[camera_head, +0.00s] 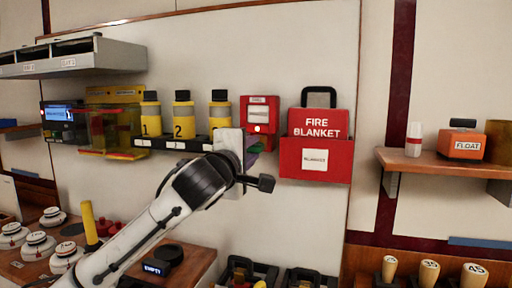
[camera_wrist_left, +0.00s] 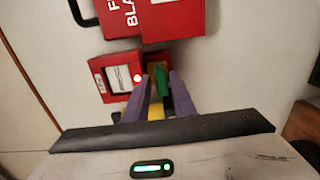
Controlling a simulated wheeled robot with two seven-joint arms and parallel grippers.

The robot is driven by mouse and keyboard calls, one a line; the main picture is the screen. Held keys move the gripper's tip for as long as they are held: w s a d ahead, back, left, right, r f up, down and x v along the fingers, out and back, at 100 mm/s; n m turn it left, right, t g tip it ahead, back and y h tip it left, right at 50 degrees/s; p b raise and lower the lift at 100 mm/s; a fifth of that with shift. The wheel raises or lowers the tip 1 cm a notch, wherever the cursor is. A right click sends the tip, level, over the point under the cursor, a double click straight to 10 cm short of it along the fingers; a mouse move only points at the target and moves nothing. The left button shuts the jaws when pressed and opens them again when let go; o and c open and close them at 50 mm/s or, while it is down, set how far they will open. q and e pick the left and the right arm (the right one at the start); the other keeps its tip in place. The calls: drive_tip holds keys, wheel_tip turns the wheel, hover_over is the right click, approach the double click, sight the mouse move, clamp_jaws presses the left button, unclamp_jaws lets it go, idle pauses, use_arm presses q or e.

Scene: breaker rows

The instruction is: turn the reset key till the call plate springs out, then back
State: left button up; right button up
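The red call point (camera_head: 260,115) is on the wall left of the fire blanket box, with a pale plate and a lit spot at its lower edge. In the left wrist view the call point (camera_wrist_left: 105,72) shows its plate (camera_wrist_left: 118,77) tilted with the picture. My left gripper (camera_head: 252,147) is at its lower side; its purple fingers (camera_wrist_left: 162,90) reach up beside the lit spot. A green piece (camera_wrist_left: 163,87) and a yellow piece (camera_wrist_left: 155,112) show between the fingers; I cannot tell whether the fingers grip them or which is the key. My right gripper is out of view.
The red fire blanket box (camera_head: 316,160) hangs close on the right. A shelf with yellow bottles (camera_head: 184,118) is close on the left. An orange float box (camera_head: 462,145) stands on a right shelf. Bare wall lies below the fire blanket box.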

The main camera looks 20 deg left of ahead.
use_arm(q)
clamp_jaws()
drive_tip(key=m+p, duration=0.3)
drive_tip(key=m, duration=0.2)
drive_tip(key=m+p, duration=0.2)
drive_tip(key=m, duration=0.3)
drive_tip(key=shift+p, duration=0.35)
drive_tip(key=m, duration=0.5)
drive_tip(key=shift+f+m, duration=0.1)
drive_tip(key=shift+m, duration=0.2)
